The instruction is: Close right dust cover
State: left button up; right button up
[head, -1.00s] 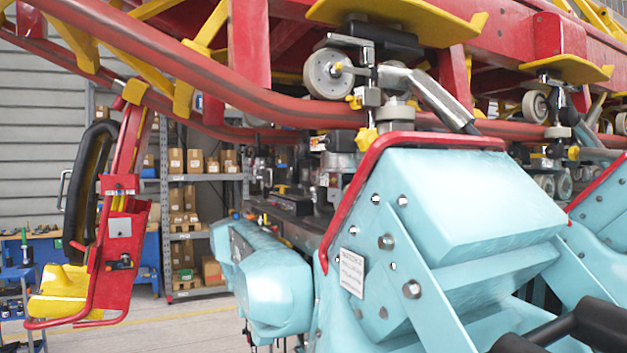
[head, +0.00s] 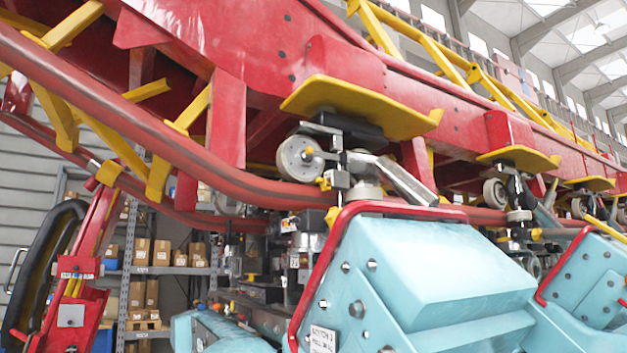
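Light-blue train covers with red edge rails fill the lower part of the head view. The nearest blue cover (head: 445,262) is a large bolted box shape with a red rail (head: 390,208) along its top and left edge. Another blue cover (head: 590,280) is at the right edge. I cannot tell which of these, if any, is the right dust cover, or whether it is open. Neither of my grippers shows in the head view.
A red track beam (head: 270,60) with dark red rails (head: 240,185) crosses overhead. Grey wheels (head: 299,158) and yellow plates (head: 360,103) hang below it. A red and black seat frame (head: 70,290) is at left. Shelves with boxes (head: 150,252) stand behind.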

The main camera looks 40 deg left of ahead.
aim_at(323, 182)
jog(key=k+j+u, duration=0.15)
jog(key=j, duration=0.55)
jog(key=k+j+u, duration=0.2)
jog(key=j, duration=0.5)
jog(key=j+u, duration=0.15)
jog(key=j, duration=0.6)
